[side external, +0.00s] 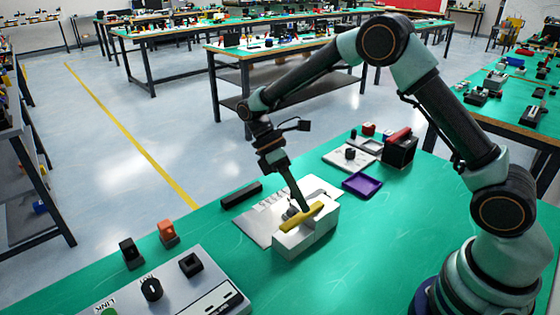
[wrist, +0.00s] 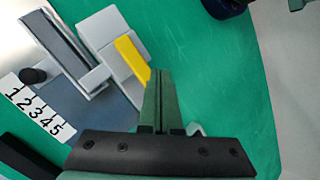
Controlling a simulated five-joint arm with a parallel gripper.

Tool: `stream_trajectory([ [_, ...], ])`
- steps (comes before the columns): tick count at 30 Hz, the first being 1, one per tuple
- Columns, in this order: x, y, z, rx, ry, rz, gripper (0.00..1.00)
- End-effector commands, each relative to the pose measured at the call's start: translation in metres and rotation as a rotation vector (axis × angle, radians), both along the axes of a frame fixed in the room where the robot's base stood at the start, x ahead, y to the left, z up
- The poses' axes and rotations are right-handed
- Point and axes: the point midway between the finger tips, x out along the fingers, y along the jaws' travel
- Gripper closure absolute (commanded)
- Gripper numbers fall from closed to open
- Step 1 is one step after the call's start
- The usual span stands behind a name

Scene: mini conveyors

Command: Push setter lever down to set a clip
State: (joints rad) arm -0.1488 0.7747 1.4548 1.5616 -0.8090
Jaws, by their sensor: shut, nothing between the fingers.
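The yellow setter lever (side external: 301,217) lies across the top of a white block (side external: 293,243), slightly tilted in the side view. It also shows in the wrist view (wrist: 132,58), just left of the fingertips. My gripper (side external: 303,207) is shut and empty, pointing down at the lever. In the wrist view, its two green fingers (wrist: 160,72) lie together beside the lever's near end. I cannot tell whether they touch it. A grey plate (side external: 256,225) with a white number strip (wrist: 32,110) adjoins the block. I cannot make out a clip.
A black bar (side external: 241,195) lies behind the plate. A purple tray (side external: 362,184) and a black box with a red top (side external: 399,149) stand to the right. A control panel (side external: 180,285) is at the lower left. Green table right of the block is clear.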

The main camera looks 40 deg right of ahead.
Motion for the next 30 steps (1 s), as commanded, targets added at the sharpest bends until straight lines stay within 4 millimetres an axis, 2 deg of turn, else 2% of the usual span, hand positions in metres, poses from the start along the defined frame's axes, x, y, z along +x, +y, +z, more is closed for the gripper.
stream_trajectory([
  [30, 0.0003, -0.0004, -0.0098, 0.001, -0.001, 0.000, 1.00],
])
